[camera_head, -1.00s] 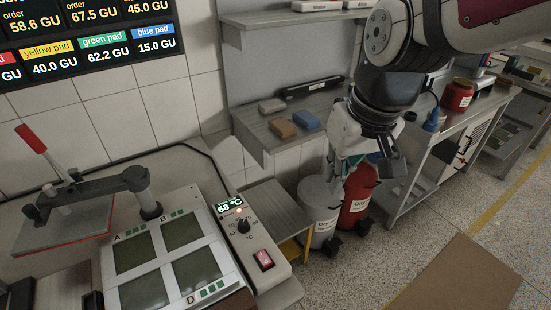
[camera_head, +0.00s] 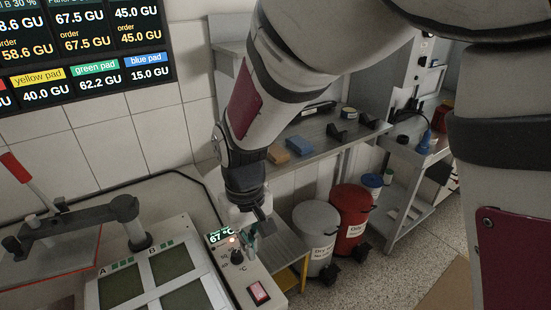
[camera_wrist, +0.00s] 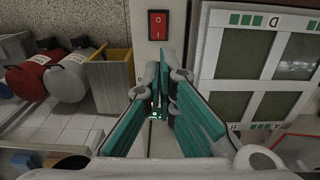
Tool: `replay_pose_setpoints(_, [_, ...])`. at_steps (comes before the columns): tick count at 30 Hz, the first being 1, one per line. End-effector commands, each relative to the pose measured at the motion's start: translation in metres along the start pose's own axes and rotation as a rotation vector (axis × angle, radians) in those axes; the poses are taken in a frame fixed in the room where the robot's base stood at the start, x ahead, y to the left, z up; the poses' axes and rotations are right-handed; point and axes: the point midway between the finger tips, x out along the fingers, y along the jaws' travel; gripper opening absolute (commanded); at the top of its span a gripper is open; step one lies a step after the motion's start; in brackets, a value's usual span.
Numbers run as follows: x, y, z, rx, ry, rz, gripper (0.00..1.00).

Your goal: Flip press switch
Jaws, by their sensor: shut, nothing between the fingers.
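The press switch is a red rocker (camera_head: 258,293) on the white control box (camera_head: 283,299) beside the press; it also shows in the wrist view (camera_wrist: 158,25), marked I and O. Its lit state is unclear. My gripper (camera_head: 252,245) is over the display end of the box, behind the switch, near the knob (camera_head: 237,257). In the wrist view the teal fingers (camera_wrist: 164,65) are shut and empty, pointing toward the switch with a gap in between. The display (camera_head: 220,236) reads 67 °C.
The press plate with four panels (camera_head: 205,295) lies left of the box, with the press arm (camera_head: 70,230) and red handle (camera_head: 15,167) beyond. A shelf (camera_head: 325,135) holds orange and blue blocks. Grey (camera_head: 316,225) and red (camera_head: 349,210) bins stand to the right.

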Motion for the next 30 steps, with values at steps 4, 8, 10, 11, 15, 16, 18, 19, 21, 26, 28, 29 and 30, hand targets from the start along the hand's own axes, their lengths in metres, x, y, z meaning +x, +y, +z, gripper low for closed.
replay_pose_setpoints(4, [0.0,0.0,0.0,0.0,0.0,0.0,0.0])
replay_pose_setpoints(8, [0.007,0.0,0.001,0.001,-0.002,0.0,0.0])
replay_pose_setpoints(10, [0.016,0.0,0.001,0.001,-0.004,0.0,0.0])
replay_pose_setpoints(11, [0.021,0.0,0.001,0.001,-0.004,0.0,0.0])
replay_pose_setpoints(15, [0.047,0.0,0.002,0.001,-0.006,0.0,0.0])
replay_pose_setpoints(16, [0.053,0.0,0.002,0.001,-0.006,0.001,0.0])
replay_pose_setpoints(18, [0.067,0.0,0.002,0.002,-0.006,0.0,0.0])
replay_pose_setpoints(19, [0.073,0.0,0.002,0.001,-0.005,0.0,0.0])
replay_pose_setpoints(21, [0.086,0.0,0.001,0.002,-0.005,0.0,0.0])
replay_pose_setpoints(26, [0.114,0.0,0.001,0.001,-0.004,0.0,0.0])
replay_pose_setpoints(28, [0.123,0.0,0.001,0.002,-0.003,0.0,0.0])
replay_pose_setpoints(29, [0.126,0.0,0.001,0.003,-0.002,0.0,0.0])
replay_pose_setpoints(30, [0.13,0.0,0.001,0.001,-0.002,0.0,0.0])
